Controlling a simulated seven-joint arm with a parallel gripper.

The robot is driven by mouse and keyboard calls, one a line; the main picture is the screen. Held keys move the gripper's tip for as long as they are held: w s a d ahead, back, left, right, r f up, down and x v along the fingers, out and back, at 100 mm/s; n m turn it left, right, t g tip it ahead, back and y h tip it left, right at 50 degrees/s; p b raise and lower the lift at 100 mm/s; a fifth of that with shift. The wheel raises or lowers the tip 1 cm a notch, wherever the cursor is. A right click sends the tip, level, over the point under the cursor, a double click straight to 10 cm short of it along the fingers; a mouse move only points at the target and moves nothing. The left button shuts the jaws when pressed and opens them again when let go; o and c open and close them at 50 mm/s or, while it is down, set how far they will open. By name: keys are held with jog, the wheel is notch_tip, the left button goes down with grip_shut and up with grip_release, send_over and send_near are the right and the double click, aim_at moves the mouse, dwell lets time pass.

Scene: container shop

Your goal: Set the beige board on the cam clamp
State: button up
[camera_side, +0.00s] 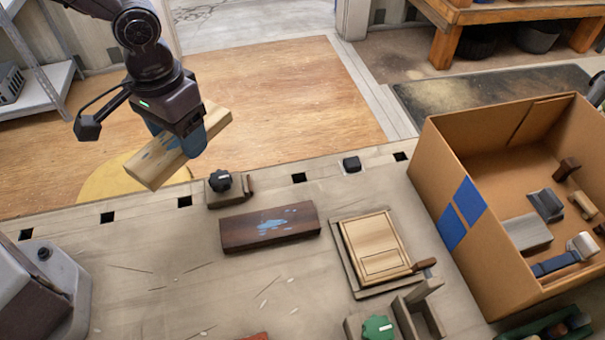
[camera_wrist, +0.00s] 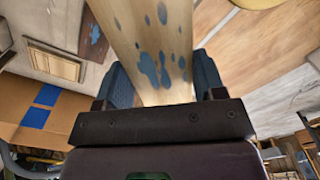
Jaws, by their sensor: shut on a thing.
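My gripper (camera_side: 188,138) is shut on the beige board (camera_side: 155,167), a long pale plank with blue paint stains. It holds the board tilted in the air, above the far left part of the bench. In the wrist view the board (camera_wrist: 150,30) stretches away between the two blue fingers of my gripper (camera_wrist: 160,88). I cannot tell for sure which fixture is the cam clamp. A small block with a black knob (camera_side: 221,182) sits at the bench's far edge below and right of the board. A block with a green knob (camera_side: 376,327) is at the front.
A dark brown board (camera_side: 270,227) with blue stains lies mid-bench. Right of it is a framed pale panel (camera_side: 375,246) with a brown handle. A cardboard box (camera_side: 425,170) with blue tape holds several parts. A grey machine (camera_side: 65,275) stands front left. The left bench is mostly clear.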

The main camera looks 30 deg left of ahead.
jog(key=d+n, duration=0.7)
jog(key=n, duration=1.1)
jog(key=w+d+f+n, duration=0.2)
jog(key=w+f+n, duration=0.2)
jog(key=w+f, duration=0.2)
jog(key=w+d+f+n, duration=0.3)
jog(key=w+f+n, duration=0.2)
jog(key=w, duration=0.3)
jog(key=shift+w+d+f+n, duration=0.3)
jog(key=shift+f, duration=0.1)
